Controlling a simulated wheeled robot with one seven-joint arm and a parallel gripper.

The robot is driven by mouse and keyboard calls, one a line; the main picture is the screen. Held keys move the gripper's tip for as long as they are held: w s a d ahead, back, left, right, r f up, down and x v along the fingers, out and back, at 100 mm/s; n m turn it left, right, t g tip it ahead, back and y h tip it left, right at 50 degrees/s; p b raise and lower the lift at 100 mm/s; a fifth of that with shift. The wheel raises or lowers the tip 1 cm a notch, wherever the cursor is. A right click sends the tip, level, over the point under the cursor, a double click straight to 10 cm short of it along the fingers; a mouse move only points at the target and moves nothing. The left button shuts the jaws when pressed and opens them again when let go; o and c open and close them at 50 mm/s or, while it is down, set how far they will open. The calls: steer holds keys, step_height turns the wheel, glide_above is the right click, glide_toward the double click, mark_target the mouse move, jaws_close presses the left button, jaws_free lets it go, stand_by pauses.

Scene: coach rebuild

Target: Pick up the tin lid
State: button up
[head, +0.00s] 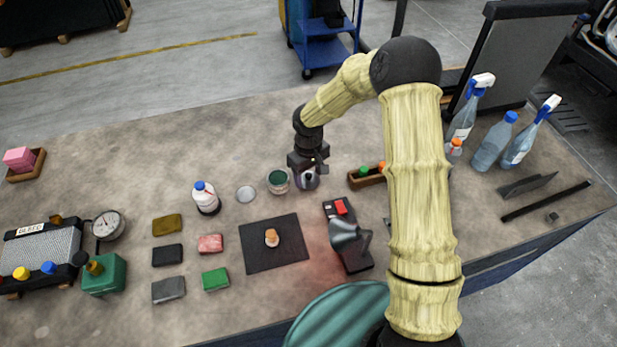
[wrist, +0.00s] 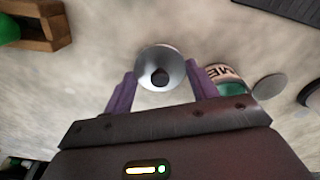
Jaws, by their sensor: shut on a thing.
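A flat grey disc that looks like the tin lid (head: 246,194) lies on the bench left of an open tin (head: 278,181) with green inside. Both show right of my gripper in the wrist view, the disc (wrist: 270,87) beyond the tin (wrist: 222,74). My gripper (head: 307,172) is just right of the tin, low over the bench. Its purple fingers (wrist: 160,88) are shut on a silvery round thing (wrist: 159,62) with a dark centre, which stands between them. The disc is apart from my fingers. Whether the held thing touches the bench I cannot tell.
A white bottle (head: 205,198) with a blue cap stands left of the disc. A wooden tray (head: 368,178) lies right of my gripper. A dark mat (head: 274,243) lies in front, with a small cork-coloured thing on it. The bench behind the tin is clear.

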mark_target(308, 175)
step_height(308, 175, up, 9)
steer(key=shift+f+b, duration=0.15)
steer(key=shift+b, duration=0.55)
